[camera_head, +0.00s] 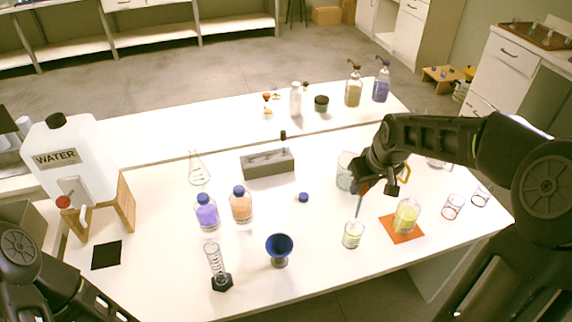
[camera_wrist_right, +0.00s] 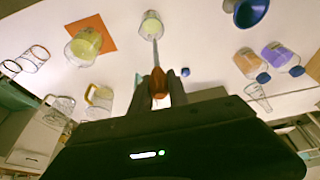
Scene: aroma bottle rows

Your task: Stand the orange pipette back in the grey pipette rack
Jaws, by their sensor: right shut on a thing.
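The orange pipette (camera_wrist_right: 158,82) is in my right gripper (camera_head: 367,182); its orange bulb is between the fingers in the right wrist view (camera_wrist_right: 160,86). Its thin pale stem points down towards a small beaker of yellow-green liquid (camera_head: 353,235). I cannot tell whether the tip is inside the beaker or just above it. The grey pipette rack (camera_head: 268,168) stands left of the right gripper, near the middle of the table. My left arm shows at the lower left of the head view, but its gripper is out of view.
A larger beaker of yellow-green liquid (camera_head: 406,217) stands on an orange mat. A glass beaker (camera_head: 345,172) is close beside the right gripper. Between rack and small beaker lies a blue cap (camera_head: 303,197). Purple (camera_head: 207,213) and orange (camera_head: 241,206) bottles and a blue funnel (camera_head: 279,247) stand further left.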

